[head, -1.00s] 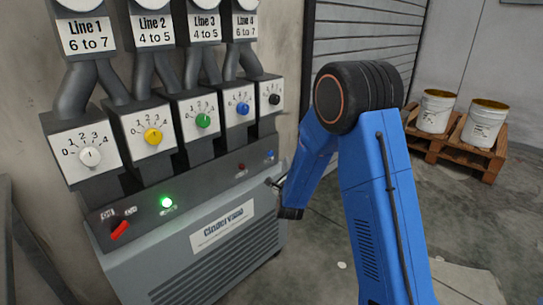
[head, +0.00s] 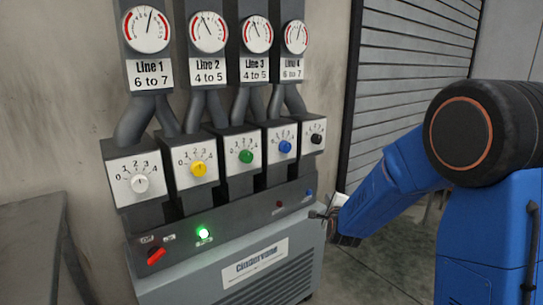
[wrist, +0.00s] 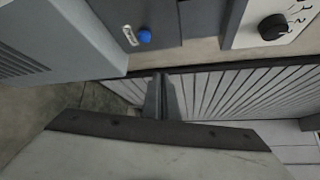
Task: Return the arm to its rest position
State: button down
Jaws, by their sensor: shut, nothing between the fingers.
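My blue arm (head: 395,185) reaches in from the right in the head view, its black elbow joint at the right edge. My gripper (head: 322,215) is by the right end of the machine's grey console, small and partly hidden by my wrist. In the wrist view my gripper (wrist: 160,95) shows its fingers together, with nothing between them. It points toward the ribbed shutter behind, and I see no contact with the console.
The console (head: 225,250) has a lit green lamp (head: 203,233), a red switch handle (head: 156,256) and several dials below gauges. A blue button (wrist: 145,37) and black knob (wrist: 272,27) show in the wrist view. A grey table (head: 30,215) stands left. Floor (head: 375,280) is open at right.

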jog(key=s+d+r+n+g, duration=0.1)
jog(key=s+n, duration=0.6)
jog(key=s, duration=0.9)
jog(key=s+d+r+n+g, duration=0.1)
jog(key=s+d+n+g, duration=0.2)
jog(key=s, duration=1.4)
jog(key=s+d+r+n+g+y, duration=0.1)
jog(key=s+d+n+g, duration=0.1)
jog(key=s+n+g, duration=0.5)
jog(key=s+n, duration=0.5)
jog(key=s, duration=0.4)
jog(key=shift+s+d, duration=0.2)
jog(key=shift+s, duration=0.05)
jog(key=shift+r, duration=0.1)
